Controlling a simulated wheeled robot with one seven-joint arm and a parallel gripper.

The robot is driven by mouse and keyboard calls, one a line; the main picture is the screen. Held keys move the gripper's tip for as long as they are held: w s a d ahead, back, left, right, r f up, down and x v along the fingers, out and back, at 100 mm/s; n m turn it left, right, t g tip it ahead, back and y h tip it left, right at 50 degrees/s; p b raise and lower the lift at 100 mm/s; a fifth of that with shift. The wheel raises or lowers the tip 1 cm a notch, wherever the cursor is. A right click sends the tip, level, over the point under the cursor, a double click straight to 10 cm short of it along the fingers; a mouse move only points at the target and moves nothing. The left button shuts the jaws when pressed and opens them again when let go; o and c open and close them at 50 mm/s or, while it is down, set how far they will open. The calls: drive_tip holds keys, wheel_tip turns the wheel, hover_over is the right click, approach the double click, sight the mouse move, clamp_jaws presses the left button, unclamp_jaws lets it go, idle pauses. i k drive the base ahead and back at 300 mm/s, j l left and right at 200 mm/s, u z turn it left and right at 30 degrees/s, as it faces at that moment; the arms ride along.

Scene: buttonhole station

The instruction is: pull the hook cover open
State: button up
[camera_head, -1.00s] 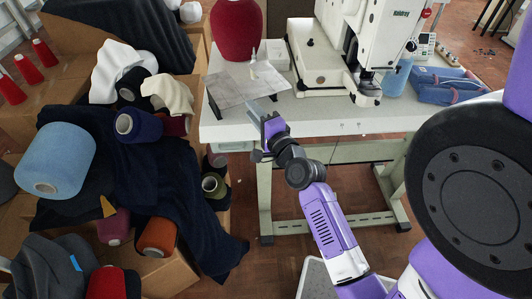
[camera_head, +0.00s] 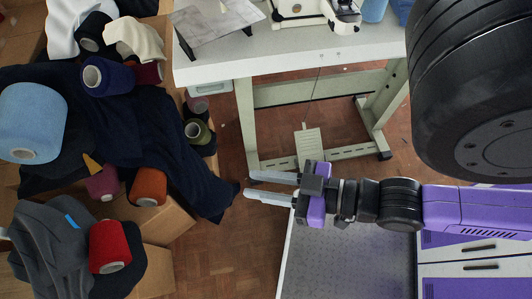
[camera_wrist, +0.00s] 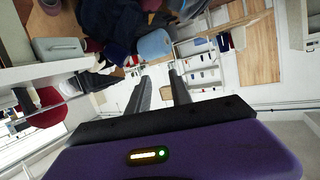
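The white sewing machine (camera_head: 345,14) on the table is cut off by the top edge of the head view. Only its low bed parts show, and I cannot make out the hook cover on it. My gripper (camera_head: 252,186) is in front of the table and below its top, pointing left, well apart from the machine. Its two fingers are parallel with a gap between them, and nothing is held. The gap also shows in the wrist view (camera_wrist: 159,76), which looks away over the room and does not clearly show the machine.
The white table (camera_head: 290,52) has metal legs and a pedal (camera_head: 308,145) below. Boxes, dark cloth (camera_head: 150,140) and several yarn cones, one light blue (camera_head: 32,122), fill the left.

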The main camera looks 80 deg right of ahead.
sight(349, 24)
drive_tip(key=z, duration=2.05)
drive_tip(key=j+u, duration=0.35)
